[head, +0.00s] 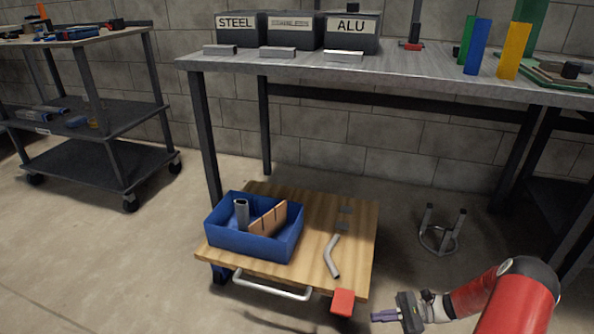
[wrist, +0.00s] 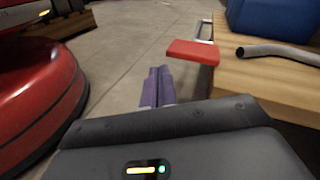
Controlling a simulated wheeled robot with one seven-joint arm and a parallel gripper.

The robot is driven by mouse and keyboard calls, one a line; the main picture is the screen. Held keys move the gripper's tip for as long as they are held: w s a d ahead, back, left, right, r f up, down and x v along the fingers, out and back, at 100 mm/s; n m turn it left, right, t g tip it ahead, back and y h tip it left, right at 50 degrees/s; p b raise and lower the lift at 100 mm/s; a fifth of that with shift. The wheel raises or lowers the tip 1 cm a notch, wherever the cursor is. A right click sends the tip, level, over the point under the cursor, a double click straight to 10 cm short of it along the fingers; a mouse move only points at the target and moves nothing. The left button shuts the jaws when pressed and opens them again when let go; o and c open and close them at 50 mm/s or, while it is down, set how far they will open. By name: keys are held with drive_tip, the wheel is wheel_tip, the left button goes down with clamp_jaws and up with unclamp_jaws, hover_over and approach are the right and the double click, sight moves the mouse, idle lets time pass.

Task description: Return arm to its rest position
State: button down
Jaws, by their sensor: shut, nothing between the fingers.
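My gripper (head: 384,315) is at the lower right of the head view, to the right of the low wooden cart. Its purple fingers are shut together and empty; they also show in the wrist view (wrist: 157,86). The red arm comes in from the lower right. The fingers are over bare floor, apart from the red block (head: 343,302) at the cart's front corner. That block shows in the wrist view (wrist: 193,51) ahead and to the right of the fingers.
The wooden cart (head: 312,245) carries a blue bin (head: 254,252) with parts and a bent metal tube (head: 333,256). A metal workbench (head: 430,75) stands behind. A small stand (head: 441,240) is on the floor near my arm. A shelf cart (head: 75,156) stands left.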

drive_tip(key=s+a+r+n+g+h+p, duration=0.1)
drive_tip(key=s+a+r+n+h, duration=0.2)
drive_tip(key=r, duration=0.6)
drive_tip(key=a+r+n+h+p, duration=0.1)
drive_tip(key=r+n+h+p, duration=0.3)
drive_tip(key=r, duration=0.6)
drive_tip(key=s+a+r+n+g+h+b, duration=0.1)
drive_tip(key=s+a+r+n+h, duration=0.1)
drive_tip(key=r+h, duration=0.5)
drive_tip(key=s+a+r+n+t+h+p, duration=0.1)
drive_tip(key=s+r+n+t+p, duration=0.1)
drive_tip(key=s+r, duration=0.5)
drive_tip(key=s+a+r+n+t+h+p, duration=0.1)
drive_tip(key=s+r+t, duration=0.4)
drive_tip(key=r, duration=0.7)
drive_tip(key=s+n+p, duration=0.1)
drive_tip(key=s+n, duration=0.1)
drive_tip(key=shift+a+r+n+t+h+p, duration=0.3)
drive_tip(key=shift+n+t+h+p, duration=0.1)
